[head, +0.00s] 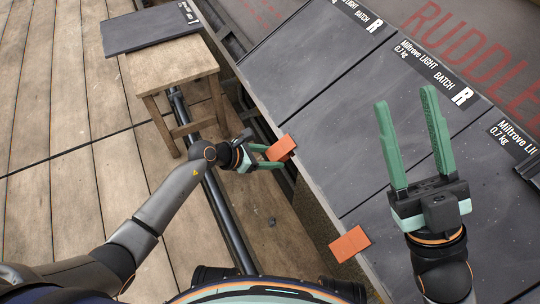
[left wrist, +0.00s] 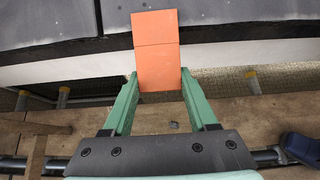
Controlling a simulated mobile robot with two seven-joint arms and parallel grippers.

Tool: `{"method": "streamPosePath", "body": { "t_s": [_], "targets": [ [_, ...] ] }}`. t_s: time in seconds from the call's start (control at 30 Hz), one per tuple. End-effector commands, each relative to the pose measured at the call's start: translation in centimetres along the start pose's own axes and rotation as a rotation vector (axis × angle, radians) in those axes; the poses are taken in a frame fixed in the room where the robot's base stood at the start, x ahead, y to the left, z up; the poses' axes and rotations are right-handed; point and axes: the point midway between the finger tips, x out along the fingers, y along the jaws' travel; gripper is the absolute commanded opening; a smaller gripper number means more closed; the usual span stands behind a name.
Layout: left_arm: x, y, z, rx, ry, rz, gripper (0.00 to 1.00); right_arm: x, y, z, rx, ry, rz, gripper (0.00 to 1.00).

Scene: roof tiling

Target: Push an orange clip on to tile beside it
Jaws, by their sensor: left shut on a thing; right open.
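An orange clip (head: 281,148) is at the lower edge of the dark roof tiles. My left gripper (head: 270,157) is shut on it. In the left wrist view, the clip's near end sits between the green fingers (left wrist: 158,82), and its far part (left wrist: 156,32) overlaps the edge of a dark tile (left wrist: 235,18). I cannot tell how far it is seated. A second orange clip (head: 349,244) lies at the tile edge nearer to me. My right gripper (head: 406,98) is open and empty above the tiles (head: 382,125), fingers pointing up the roof.
A wooden stool (head: 172,70) with a dark tile (head: 150,29) on top stands on the plank deck at the upper left. A dark pipe (head: 215,195) runs below the roof edge. Lettered tiles and a reddish-lettered sheet (head: 460,45) cover the right side.

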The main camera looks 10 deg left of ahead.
Motion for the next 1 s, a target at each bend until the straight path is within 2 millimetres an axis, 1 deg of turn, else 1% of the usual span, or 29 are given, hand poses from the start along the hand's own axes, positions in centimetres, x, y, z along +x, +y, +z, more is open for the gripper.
{"method": "streamPosePath", "body": {
  "t_s": [0.03, 0.1, 1.0],
  "targets": [
    [0.0, 0.0, 0.6, 0.001, -0.01, 0.0, 0.0, 0.0, 0.0, 0.0, 0.0, 0.0, 0.0, 0.5],
    [0.1, 0.0, 0.7, 0.001, -0.01, 0.0, 0.0, 0.1, 0.0, -0.1, 0.0, 0.0, 0.0, 0.5],
    [0.4, 0.0, 1.6, 0.002, -0.013, 0.001, 0.0, 0.2, 0.1, -0.2, 0.0, 0.0, -0.001, 0.5]
  ]
}}
